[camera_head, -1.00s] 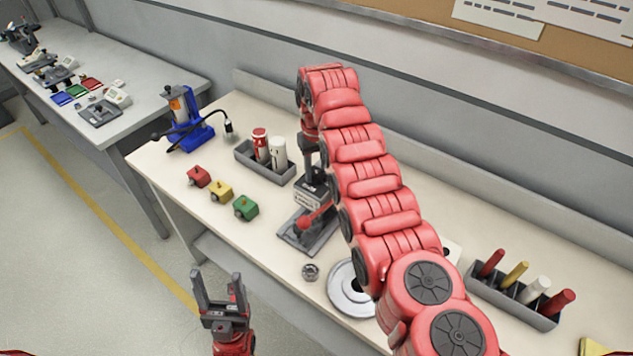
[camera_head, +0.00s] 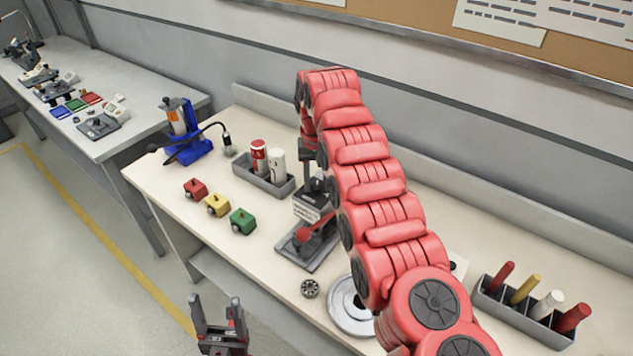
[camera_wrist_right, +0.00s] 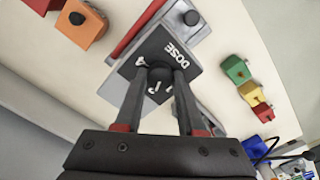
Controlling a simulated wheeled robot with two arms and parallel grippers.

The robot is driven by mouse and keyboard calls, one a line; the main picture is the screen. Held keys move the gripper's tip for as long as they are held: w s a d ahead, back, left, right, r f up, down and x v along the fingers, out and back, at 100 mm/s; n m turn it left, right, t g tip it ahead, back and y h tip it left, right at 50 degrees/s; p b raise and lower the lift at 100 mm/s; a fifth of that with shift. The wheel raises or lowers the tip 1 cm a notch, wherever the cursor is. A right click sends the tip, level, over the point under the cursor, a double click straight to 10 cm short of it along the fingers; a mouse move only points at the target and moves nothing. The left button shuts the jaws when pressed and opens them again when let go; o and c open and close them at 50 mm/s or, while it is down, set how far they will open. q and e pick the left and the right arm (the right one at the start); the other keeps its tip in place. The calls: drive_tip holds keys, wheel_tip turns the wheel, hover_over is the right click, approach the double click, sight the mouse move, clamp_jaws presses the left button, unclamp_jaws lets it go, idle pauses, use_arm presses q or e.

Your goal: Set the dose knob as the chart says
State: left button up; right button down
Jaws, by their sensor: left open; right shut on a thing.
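The dose unit stands on the bench; in the head view its grey housing and base (camera_head: 300,252) show below my right arm. In the right wrist view its dark dial plate (camera_wrist_right: 137,67) reads DOSE, with a few white marks. The dark round dose knob (camera_wrist_right: 159,75) sits on the plate between my right fingers. My right gripper (camera_wrist_right: 158,92) is shut on this knob; its fingers hide part of the dial, so the setting is unclear. My left gripper (camera_head: 218,312) is open and empty, in front of the bench edge. No chart text is readable.
Red, yellow and green blocks (camera_head: 217,204) stand left of the unit. A grey tray (camera_head: 248,175) holds two cylinders. A blue stand (camera_head: 188,140) is behind. A round metal dish (camera_head: 338,312) and a tray of handles (camera_head: 490,300) lie right. Papers (camera_head: 500,18) hang on the board.

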sight(317, 185)
drive_tip(key=c, duration=0.5)
unclamp_jaws()
drive_tip(key=shift+r+p, duration=0.35)
drive_tip(key=shift+r, duration=0.2)
wheel_tip(317, 185, up, 16)
drive_tip(key=p, duration=1.5)
drive_tip(key=shift+r+p, duration=0.15)
drive_tip(key=shift+p, duration=0.25)
